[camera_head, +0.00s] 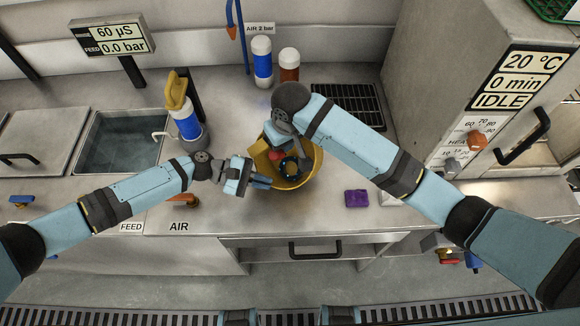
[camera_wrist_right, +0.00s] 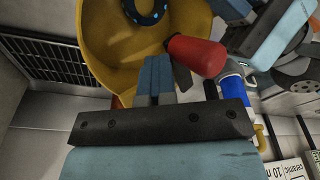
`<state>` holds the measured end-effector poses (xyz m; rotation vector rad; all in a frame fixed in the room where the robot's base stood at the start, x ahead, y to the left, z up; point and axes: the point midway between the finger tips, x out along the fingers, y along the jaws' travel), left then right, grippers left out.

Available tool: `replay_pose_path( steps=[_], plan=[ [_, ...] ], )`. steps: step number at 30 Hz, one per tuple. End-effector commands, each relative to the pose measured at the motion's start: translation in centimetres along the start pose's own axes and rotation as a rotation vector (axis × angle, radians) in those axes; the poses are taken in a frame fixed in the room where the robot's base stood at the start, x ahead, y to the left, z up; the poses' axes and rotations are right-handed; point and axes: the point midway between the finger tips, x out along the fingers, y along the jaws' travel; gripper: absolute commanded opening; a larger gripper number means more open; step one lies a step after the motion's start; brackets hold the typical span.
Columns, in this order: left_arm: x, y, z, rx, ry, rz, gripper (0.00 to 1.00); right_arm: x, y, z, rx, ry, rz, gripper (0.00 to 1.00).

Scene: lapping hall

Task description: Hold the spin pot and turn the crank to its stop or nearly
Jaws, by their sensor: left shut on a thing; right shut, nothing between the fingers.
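The spin pot is a yellow bowl (camera_head: 314,170) on the steel counter, and its wall fills the upper left of the right wrist view (camera_wrist_right: 105,45). The crank's red knob (camera_head: 274,155) shows inside the pot's outline, and large in the wrist view (camera_wrist_right: 197,54). My left gripper (camera_head: 262,183) is shut on the pot's left rim. My right gripper (camera_wrist_right: 159,65) is shut and empty; its fingertips are beside the red knob, and I cannot tell if they touch it. In the head view my right wrist hides part of the pot and most of the crank.
A bottle with a yellow cap (camera_head: 184,120) stands left of the pot by the sink (camera_head: 118,142). Blue (camera_head: 262,62) and brown (camera_head: 289,65) bottles stand behind. A purple block (camera_head: 356,198) lies right. The oven cabinet (camera_head: 440,60) closes the right side.

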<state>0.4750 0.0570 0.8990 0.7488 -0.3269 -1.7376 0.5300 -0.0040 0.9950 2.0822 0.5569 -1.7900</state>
Motion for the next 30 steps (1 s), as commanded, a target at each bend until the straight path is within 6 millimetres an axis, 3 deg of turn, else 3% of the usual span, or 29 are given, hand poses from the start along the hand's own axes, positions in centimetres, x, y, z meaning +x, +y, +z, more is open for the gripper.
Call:
replay_pose_path(
  steps=[30],
  plan=[
    [0.3, -0.3, 0.0, -0.003, -0.003, -0.005, 0.0, 0.2, -3.2, -1.7, -0.001, 0.004, -0.005, 0.0]
  ],
)
